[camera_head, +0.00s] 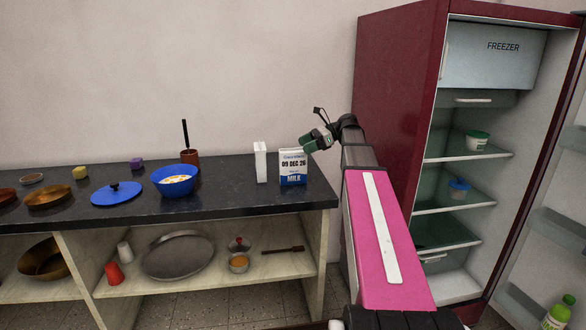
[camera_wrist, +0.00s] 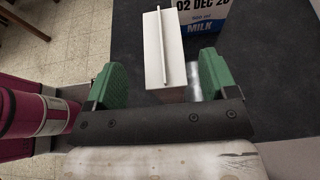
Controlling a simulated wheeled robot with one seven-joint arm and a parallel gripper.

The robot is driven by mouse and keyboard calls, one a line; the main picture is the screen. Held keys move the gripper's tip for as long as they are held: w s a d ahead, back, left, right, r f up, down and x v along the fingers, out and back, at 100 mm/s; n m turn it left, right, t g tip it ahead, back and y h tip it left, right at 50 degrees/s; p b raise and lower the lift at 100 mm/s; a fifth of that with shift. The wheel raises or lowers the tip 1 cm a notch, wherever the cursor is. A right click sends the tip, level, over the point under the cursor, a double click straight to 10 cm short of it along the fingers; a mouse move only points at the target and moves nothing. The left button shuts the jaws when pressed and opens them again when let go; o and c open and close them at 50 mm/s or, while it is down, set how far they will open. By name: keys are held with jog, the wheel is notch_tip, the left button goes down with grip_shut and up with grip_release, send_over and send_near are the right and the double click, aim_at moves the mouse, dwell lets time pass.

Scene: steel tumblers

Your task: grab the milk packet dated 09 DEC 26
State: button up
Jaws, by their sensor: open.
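The milk packet dated 09 DEC 26 (camera_head: 293,168) stands upright at the counter's right end, its printed face forward in the head view. A second white packet (camera_head: 260,162) stands left of it, narrow side showing. My gripper (camera_head: 313,143) is open, just above and right of the dated packet. In the wrist view, a plain white packet top (camera_wrist: 166,48) with a ridge lies between the open green fingers of my gripper (camera_wrist: 162,82); by position it seems the 09 DEC packet. Beyond it, the other packet (camera_wrist: 203,17) reads 02 DEC, its year cut off. Contact cannot be seen.
The dark counter (camera_head: 225,199) is clear between the packets and a blue bowl (camera_head: 174,181). A blue lid (camera_head: 117,194) and several pans and blocks lie farther left. An open maroon fridge (camera_head: 398,70) stands at right. Pans and cups sit on the lower shelf.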

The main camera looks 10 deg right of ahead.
aim_at(297, 150)
jog(key=x, duration=0.4)
jog(key=shift+w+f, duration=0.1)
jog(key=shift+f, duration=0.3)
grip_shut()
jog(key=shift+r, duration=0.1)
